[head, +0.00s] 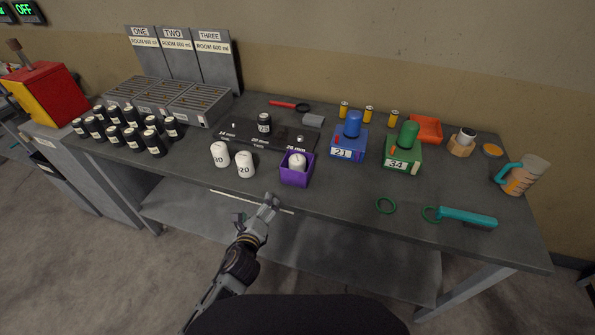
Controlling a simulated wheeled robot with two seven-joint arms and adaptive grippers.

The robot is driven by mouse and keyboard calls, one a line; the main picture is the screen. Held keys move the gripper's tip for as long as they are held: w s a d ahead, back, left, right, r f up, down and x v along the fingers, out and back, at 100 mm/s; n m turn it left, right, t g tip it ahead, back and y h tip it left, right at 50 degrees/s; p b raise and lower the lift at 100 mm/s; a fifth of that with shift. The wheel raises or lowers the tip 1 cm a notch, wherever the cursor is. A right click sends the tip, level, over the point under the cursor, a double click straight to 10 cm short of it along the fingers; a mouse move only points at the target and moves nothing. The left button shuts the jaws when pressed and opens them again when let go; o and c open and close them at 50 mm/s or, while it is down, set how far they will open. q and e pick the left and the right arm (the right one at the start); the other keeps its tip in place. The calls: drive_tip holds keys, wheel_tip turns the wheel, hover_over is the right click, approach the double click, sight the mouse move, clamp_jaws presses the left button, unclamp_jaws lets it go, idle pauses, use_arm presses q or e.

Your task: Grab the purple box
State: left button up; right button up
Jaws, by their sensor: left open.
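The purple box (297,176) stands upright near the front edge of the workbench, with a white canister (297,161) inside it. My left gripper (269,202) is open and empty at the table's front edge, just below and to the left of the box, apart from it. Its fingers point up toward the bench. My right gripper is not in view.
Two white canisters (245,163) stand left of the box. A blue box (347,151) and a green box (401,158) stand to its right. Several black canisters (128,128) stand at the left.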

sight(293, 171)
use_arm(q)
drive_tip(key=d+r+m+t+h, duration=0.2)
drive_tip(key=d+r+m+h, duration=0.2)
drive_tip(key=d+r+m, duration=0.4)
drive_tip(key=m, duration=0.3)
drive_tip(key=shift+m, duration=0.4)
drive_tip(key=shift+r, duration=0.1)
drive_tip(key=shift+p+x, duration=0.3)
drive_tip(key=shift+x, duration=3.95)
drive_tip(key=shift+r, duration=0.1)
